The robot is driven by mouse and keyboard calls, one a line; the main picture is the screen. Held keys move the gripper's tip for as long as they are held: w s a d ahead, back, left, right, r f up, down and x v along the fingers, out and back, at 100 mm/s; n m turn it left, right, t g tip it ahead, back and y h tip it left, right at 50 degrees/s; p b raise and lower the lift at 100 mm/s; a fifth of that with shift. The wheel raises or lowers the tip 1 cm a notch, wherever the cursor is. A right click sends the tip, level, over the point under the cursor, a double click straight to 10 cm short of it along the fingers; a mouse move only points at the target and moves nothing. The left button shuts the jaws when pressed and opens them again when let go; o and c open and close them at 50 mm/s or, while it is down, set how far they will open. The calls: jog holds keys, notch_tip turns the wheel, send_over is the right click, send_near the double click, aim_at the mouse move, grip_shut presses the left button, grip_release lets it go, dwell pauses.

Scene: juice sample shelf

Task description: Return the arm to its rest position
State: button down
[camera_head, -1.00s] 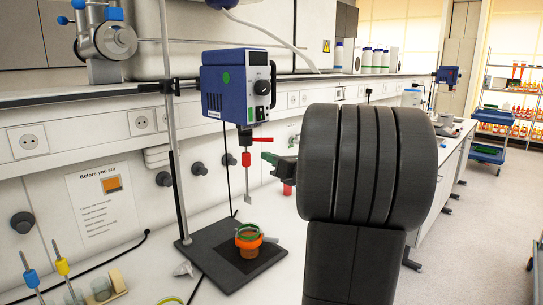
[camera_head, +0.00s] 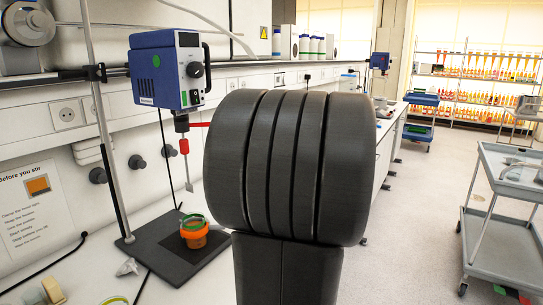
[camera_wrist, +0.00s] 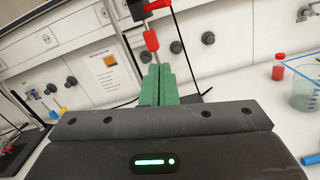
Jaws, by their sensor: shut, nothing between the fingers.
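My gripper (camera_wrist: 158,86) shows in the wrist view with its two green fingers together and nothing between them. It points toward the bench wall and the stirrer's shaft, which shows just beyond the fingertips. In the head view my dark arm fills the middle and hides the gripper. The blue overhead stirrer (camera_head: 166,75) is clamped on its stand to the left of my arm. Its shaft and paddle hang above an orange cup (camera_head: 207,238) with a green rim, which stands on the dark base plate (camera_head: 160,262).
A grey cart (camera_head: 503,190) stands on the floor at the right. Shelves of coloured bottles (camera_head: 480,85) line the back. In the wrist view a beaker (camera_wrist: 304,92) and a red-capped bottle (camera_wrist: 278,68) stand on the bench at the right. Floor between bench and cart is clear.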

jog(key=shift+a, duration=0.1)
jog(key=w+a+r+p, duration=0.3)
jog(key=w+a, duration=0.3)
jog(key=a, duration=0.2)
jog(key=shift+a+r+p, duration=0.3)
jog(key=shift+r, duration=0.45)
jog(key=shift+f, duration=0.1)
